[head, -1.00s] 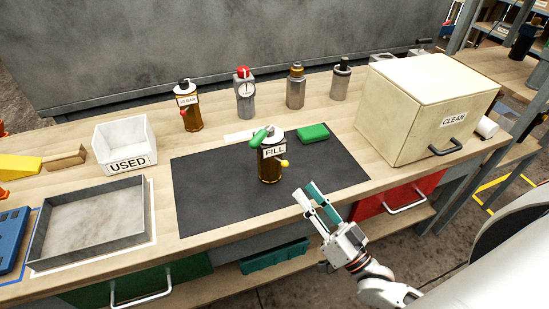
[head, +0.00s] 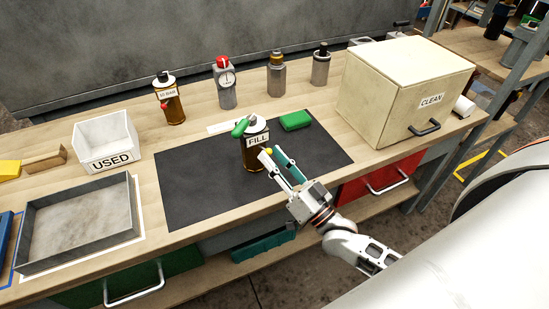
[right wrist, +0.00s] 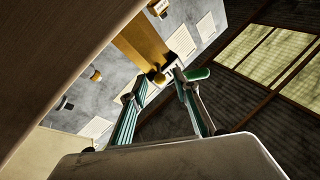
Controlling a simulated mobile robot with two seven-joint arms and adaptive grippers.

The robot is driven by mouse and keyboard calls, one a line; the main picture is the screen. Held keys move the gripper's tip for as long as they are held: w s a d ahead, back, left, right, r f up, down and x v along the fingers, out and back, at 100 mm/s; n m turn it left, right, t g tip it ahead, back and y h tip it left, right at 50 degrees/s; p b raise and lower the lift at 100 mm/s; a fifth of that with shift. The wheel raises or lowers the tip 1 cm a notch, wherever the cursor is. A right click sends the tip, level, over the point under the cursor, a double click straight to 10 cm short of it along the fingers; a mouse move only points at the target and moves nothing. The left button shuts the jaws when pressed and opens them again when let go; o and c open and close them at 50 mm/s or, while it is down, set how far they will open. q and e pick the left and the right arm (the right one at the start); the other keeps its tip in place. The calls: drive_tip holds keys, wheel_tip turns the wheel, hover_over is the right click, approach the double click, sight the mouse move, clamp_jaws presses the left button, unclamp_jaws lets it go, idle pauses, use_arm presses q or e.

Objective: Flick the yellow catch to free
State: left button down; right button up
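The bronze canister labelled FILL (head: 255,155) stands upright on the black mat (head: 195,180), with a green lever (head: 241,126) on top. The yellow catch (head: 268,150) is a small knob on its right side, partly hidden by my fingers. My right gripper (head: 271,153) is open, its fingertips close around the catch. In the right wrist view, the canister (right wrist: 143,42) lies beyond the fingertips, and a small rounded knob shows in the gap between them; contact cannot be told. My left gripper is not in view.
A green block (head: 295,121) lies on the mat behind the canister. The CLEAN box (head: 385,95) stands to the right. The USED bin (head: 105,140) and a grey metal tray (head: 80,222) are at left. Several other canisters line the back. The mat's left part is clear.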

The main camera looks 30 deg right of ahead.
clamp_jaws()
drive_tip(key=shift+w+d+n+g+y+b, duration=0.1)
drive_tip(key=shift+d+n+g+y, duration=0.2)
drive_tip(key=shift+y, duration=0.35)
drive_tip(key=shift+w+d+n+g+y+b, duration=0.15)
drive_tip(key=shift+n+y, duration=0.3)
drive_tip(key=shift+y, duration=0.25)
drive_tip(key=shift+w+d+n+g+y+b, duration=0.1)
drive_tip(key=shift+n+g+y, duration=0.2)
drive_tip(key=shift+y, duration=0.35)
drive_tip(key=shift+d+y, duration=0.1)
drive_tip(key=shift+y, duration=0.2)
unclamp_jaws()
